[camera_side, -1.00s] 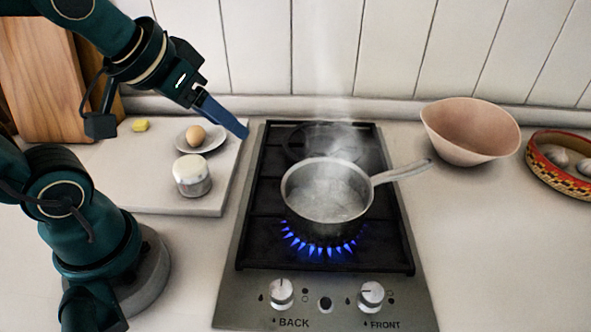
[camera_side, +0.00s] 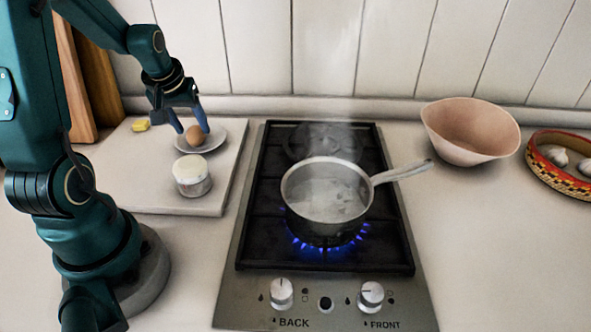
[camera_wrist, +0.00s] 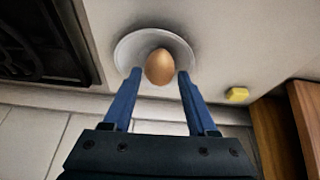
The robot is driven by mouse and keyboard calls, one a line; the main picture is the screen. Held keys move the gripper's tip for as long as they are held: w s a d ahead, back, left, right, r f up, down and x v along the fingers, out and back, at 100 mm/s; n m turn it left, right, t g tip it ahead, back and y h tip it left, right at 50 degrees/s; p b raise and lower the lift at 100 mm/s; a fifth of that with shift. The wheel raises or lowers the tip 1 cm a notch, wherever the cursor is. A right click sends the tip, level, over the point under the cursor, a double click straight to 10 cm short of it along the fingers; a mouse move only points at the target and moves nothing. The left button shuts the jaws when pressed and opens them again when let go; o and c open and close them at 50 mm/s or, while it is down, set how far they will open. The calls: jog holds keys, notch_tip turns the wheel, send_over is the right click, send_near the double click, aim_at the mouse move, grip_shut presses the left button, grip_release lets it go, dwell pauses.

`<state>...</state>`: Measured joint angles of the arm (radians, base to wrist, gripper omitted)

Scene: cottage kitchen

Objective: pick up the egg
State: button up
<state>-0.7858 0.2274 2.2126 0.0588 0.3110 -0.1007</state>
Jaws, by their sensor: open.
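The brown egg (camera_side: 196,136) sits on a small white saucer (camera_side: 213,143) on the pale board at the left. My gripper (camera_side: 192,130) is open and points down at the egg, with its blue fingers spread to either side of it. In the wrist view the egg (camera_wrist: 159,67) shows between and just beyond the two fingertips (camera_wrist: 159,74). The saucer (camera_wrist: 128,52) is fully below it there. I cannot tell whether the fingers touch the egg or the saucer.
A white-topped jar (camera_side: 192,176) stands just in front of the saucer, and a yellow piece (camera_side: 140,125) lies behind left. The hob (camera_side: 252,235) with a steaming pot (camera_side: 325,205) over a blue flame is right of the board (camera_side: 150,195). A pink bowl (camera_side: 470,135) and a patterned basket (camera_side: 552,180) stand farther right.

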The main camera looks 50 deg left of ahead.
jog(key=shift+x, duration=1.1)
jog(key=c, duration=0.5)
jog(key=shift+o, duration=0.2)
jog(key=shift+r, duration=0.15)
